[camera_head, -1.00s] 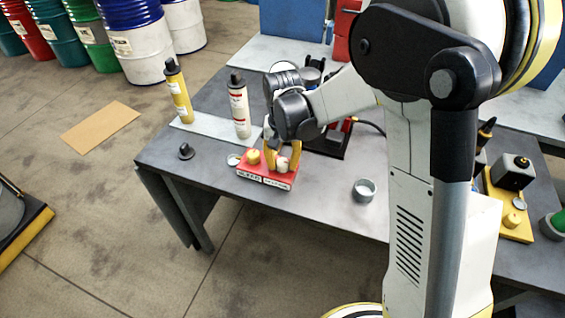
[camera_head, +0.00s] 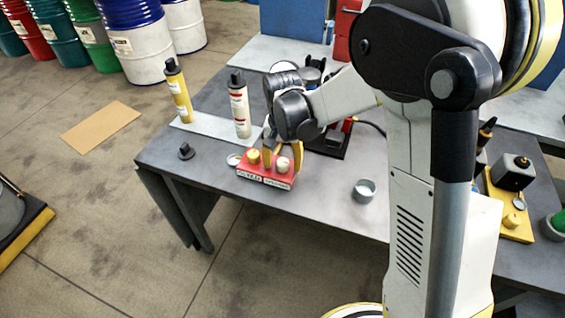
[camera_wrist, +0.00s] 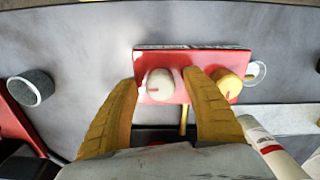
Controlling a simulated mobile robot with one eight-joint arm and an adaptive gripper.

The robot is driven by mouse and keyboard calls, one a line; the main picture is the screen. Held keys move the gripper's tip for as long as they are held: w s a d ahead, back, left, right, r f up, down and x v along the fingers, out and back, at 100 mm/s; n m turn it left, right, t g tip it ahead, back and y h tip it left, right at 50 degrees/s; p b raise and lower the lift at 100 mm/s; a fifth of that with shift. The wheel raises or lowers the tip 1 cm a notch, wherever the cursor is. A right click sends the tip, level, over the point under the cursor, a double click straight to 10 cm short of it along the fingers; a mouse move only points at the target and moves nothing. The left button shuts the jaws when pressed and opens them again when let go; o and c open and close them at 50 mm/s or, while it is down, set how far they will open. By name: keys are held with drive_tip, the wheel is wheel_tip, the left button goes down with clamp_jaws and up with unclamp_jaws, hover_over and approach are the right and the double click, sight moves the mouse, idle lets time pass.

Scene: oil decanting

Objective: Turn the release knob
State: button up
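A red box (camera_head: 266,182) with white label strips on its front stands near the table's front edge. It carries a cream-white knob (camera_head: 283,165) on the right and a yellow knob (camera_head: 253,157) on the left. In the wrist view the white knob (camera_wrist: 160,84) shows a red mark, and the yellow knob (camera_wrist: 228,83) is to its right. My gripper (camera_wrist: 160,79) has its yellow fingers apart, one on each side of the white knob, with visible gaps. Nothing is held. Which knob is the release knob cannot be read.
A white bottle (camera_head: 240,107) and a yellow bottle (camera_head: 179,92) stand on a pale strip behind the box. A small grey cup (camera_head: 364,190) is to the right, a black cap (camera_head: 186,151) to the left. The table front between box and cup is clear.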

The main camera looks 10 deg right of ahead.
sight(283, 162)
wheel_tip(283, 162, up, 12)
idle(0.6)
idle(0.4)
drive_tip(key=s+d+r+n+t, duration=0.2)
drive_tip(key=s+d+t, duration=0.1)
drive_tip(key=s, duration=0.6)
drive_tip(key=s+d+r+n+t, duration=0.2)
drive_tip(key=s+d+t, duration=0.2)
drive_tip(key=s, duration=0.5)
drive_tip(key=shift+d+r, duration=0.15)
drive_tip(key=shift+d, duration=0.95)
idle(1.0)
